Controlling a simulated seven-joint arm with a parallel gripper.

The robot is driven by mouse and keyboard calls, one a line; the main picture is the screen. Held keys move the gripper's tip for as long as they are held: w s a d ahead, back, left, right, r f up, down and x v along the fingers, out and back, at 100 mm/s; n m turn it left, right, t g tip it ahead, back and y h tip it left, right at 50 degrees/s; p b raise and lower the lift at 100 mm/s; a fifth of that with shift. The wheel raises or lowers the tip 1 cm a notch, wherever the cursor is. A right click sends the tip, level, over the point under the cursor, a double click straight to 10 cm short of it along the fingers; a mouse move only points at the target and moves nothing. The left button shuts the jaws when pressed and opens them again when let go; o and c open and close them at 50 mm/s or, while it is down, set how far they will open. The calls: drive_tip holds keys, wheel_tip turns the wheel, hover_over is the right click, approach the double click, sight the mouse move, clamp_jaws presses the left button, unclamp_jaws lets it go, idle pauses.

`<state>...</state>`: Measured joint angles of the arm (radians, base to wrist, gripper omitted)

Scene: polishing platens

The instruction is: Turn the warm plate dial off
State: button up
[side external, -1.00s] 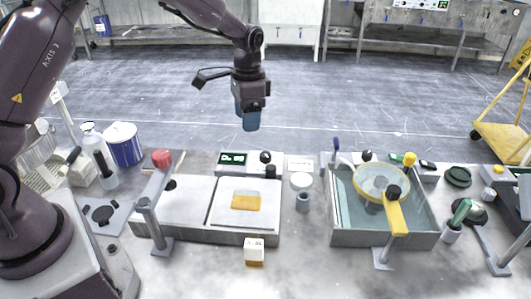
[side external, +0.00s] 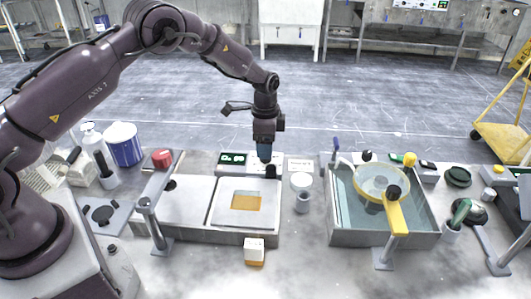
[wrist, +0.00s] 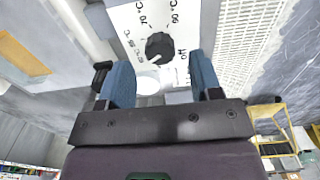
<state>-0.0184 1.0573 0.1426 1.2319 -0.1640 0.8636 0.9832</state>
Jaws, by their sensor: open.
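The warm plate dial (wrist: 160,47) is a round black knob on a white panel (wrist: 125,18) with printed temperature marks and the word off to its lower right. A pale mark shows at the dial's lower left, but its exact setting is hard to read. My gripper (wrist: 161,82) is open, its two blue fingers apart on either side of the dial in the picture, with nothing between them.
The pale plate (side external: 228,220) with an orange sheet (side external: 246,202) lies in front.

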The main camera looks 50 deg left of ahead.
drive_tip(key=shift+f, duration=1.6)
drive_tip(key=c, duration=0.9)
drive_tip(key=shift+c, duration=0.2)
drive_tip(key=shift+n, duration=0.3)
